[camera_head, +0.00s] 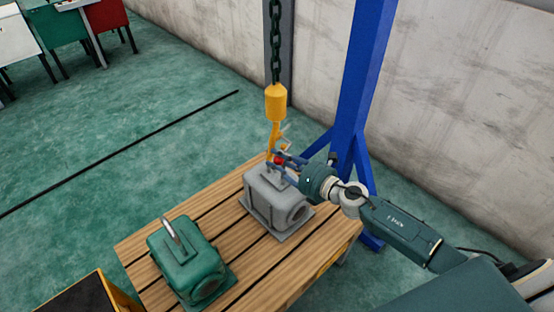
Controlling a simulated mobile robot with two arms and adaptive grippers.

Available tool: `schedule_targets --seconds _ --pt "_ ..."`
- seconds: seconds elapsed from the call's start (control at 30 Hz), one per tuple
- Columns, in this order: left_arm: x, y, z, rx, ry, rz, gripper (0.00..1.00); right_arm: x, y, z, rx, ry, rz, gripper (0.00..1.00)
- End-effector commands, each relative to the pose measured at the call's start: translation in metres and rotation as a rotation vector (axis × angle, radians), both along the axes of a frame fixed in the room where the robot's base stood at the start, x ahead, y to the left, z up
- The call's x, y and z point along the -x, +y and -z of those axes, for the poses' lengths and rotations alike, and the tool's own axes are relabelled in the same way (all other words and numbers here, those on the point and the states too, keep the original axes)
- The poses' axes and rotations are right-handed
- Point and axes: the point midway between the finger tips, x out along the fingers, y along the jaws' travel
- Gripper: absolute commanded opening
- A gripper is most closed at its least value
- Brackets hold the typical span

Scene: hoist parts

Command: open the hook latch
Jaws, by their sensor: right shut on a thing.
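The yellow hoist hook (275,105) hangs from a dark chain (275,45) above the wooden table. Its lower part reaches down to the top of a grey motor-like part (277,196). My right gripper (277,161) is at the lower end of the hook, above the grey part, coming in from the right. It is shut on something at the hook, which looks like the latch. A small red spot shows between the fingers. The fingers hide the latch and the hook's tip, so I cannot tell whether the hook passes through the grey part's lifting eye. My left gripper is not in view.
A green part (188,262) with a metal lifting loop stands on the near left of the wooden table (142,242). A blue post (362,90) stands behind, near the wall. A yellow-edged dark box (75,300) is at the lower left.

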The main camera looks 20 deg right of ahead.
Motion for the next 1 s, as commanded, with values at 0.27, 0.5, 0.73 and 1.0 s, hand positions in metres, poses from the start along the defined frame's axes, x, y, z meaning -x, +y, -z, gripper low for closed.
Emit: schedule_targets --seconds 0.27,0.5,0.73,1.0 --pt "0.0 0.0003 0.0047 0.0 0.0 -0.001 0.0 -0.0015 -0.005 0.0084 0.12 -0.047 0.0 0.0" --pt "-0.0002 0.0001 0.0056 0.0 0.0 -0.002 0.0 -0.0021 -0.0067 0.0103 0.159 -0.061 -0.001 0.0" --pt "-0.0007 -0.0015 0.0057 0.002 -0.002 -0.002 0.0 -0.002 -0.0071 0.0108 0.166 -0.064 -0.001 0.0" --pt "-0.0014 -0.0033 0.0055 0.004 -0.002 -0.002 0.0 -0.0018 -0.007 0.011 0.166 -0.064 -0.001 0.41"
